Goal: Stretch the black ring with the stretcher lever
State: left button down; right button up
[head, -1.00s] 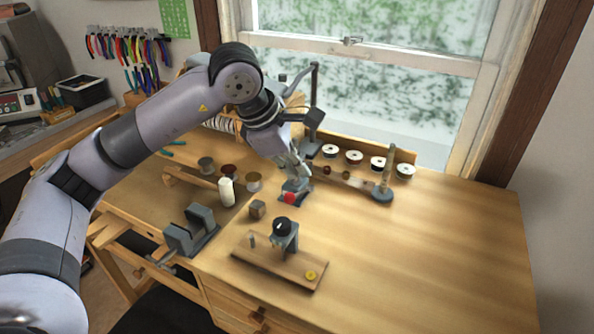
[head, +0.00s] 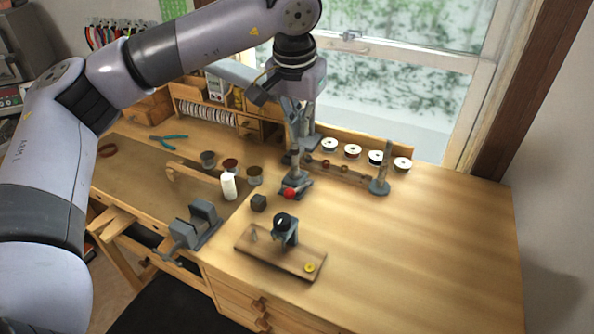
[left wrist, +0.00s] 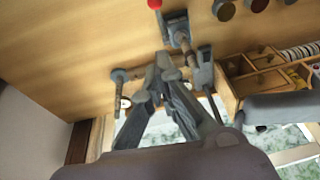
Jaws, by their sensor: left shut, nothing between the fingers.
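The ring stretcher (head: 295,186) stands on the bench as a small grey base with an upright post. Its lever ends in a red knob (head: 290,194) at the front, low by the base. In the left wrist view the stretcher base (left wrist: 176,24) is at the top, with the red knob (left wrist: 154,4) at the picture's edge. My left gripper (head: 294,146) is above and behind the stretcher, pointing down; its fingers (left wrist: 163,62) are shut and empty, apart from the knob. I cannot make out the black ring for certain. My right gripper is not in view.
A horizontal rod (head: 350,179) carrying small rings runs right to a grey stand (head: 381,181). The right side of the bench is clear.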

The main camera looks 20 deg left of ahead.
pick_arm(q)
jog(key=p, duration=0.2)
send_over(299, 188)
notch_tip(299, 188, down, 8)
jog(key=f, duration=0.1)
jog(key=s+f+p, duration=0.1)
jog(key=f, duration=0.1)
jog(key=s+f, duration=0.1)
jog(key=shift+s+d+f+p, duration=0.2)
jog(key=shift+d+p, duration=0.1)
jog(key=shift+p, duration=0.1)
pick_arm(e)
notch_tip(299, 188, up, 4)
